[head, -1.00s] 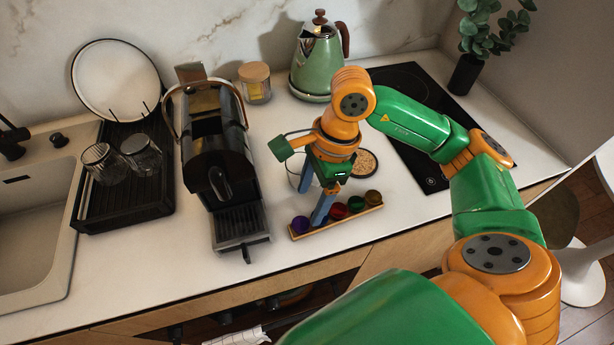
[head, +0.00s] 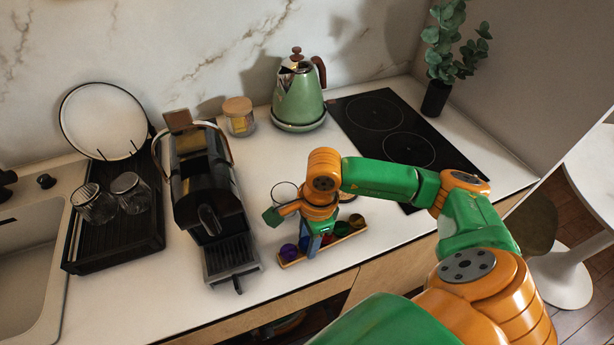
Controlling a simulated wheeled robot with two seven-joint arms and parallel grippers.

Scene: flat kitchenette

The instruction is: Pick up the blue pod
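A narrow wooden pod holder (head: 352,237) stands near the counter's front edge with a row of coloured pods. A purple pod (head: 289,252) is at its left end; a red pod (head: 327,240), a green pod (head: 342,229) and a gold pod (head: 357,221) are to the right. My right gripper (head: 315,246) points down over the gap between purple and red. A small dark blue patch (head: 304,243) beside its fingers may be the blue pod, mostly hidden. I cannot tell whether the fingers touch or grip it. My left gripper is out of view.
A black coffee machine (head: 207,205) stands left of the holder. A glass (head: 284,191) is behind my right gripper. A green kettle (head: 299,97), a lidded jar (head: 239,117) and a black hob (head: 375,112) are at the back. A drying rack (head: 110,240) is at left.

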